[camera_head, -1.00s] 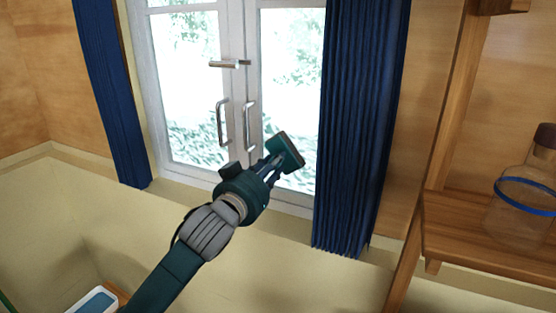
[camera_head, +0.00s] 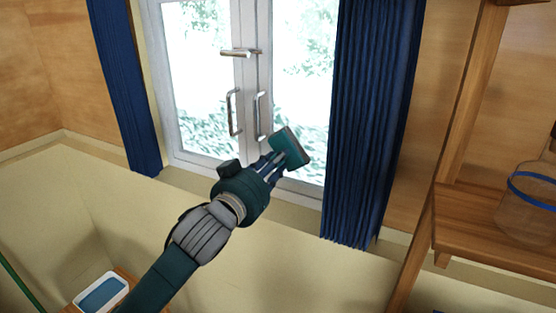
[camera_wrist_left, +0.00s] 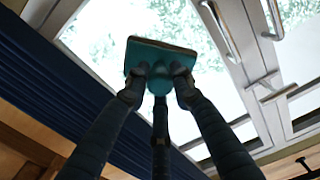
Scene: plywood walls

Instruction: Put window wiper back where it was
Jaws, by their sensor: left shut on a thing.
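The window wiper (camera_head: 290,148) is a teal block with a brown edge. My left gripper (camera_head: 272,166) is shut on it and holds it up in front of the window's right pane in the head view. In the left wrist view the wiper (camera_wrist_left: 160,58) sits between the fingertips of the left gripper (camera_wrist_left: 158,80). I cannot tell from the head view whether the wiper touches the glass. My right gripper is in neither view.
The white double window (camera_head: 250,80) has metal handles and hangs between blue curtains (camera_head: 375,120). A wooden shelf (camera_head: 470,215) with a glass jar (camera_head: 527,205) stands at the right. A white tray with a blue inside (camera_head: 101,291) is at the lower left.

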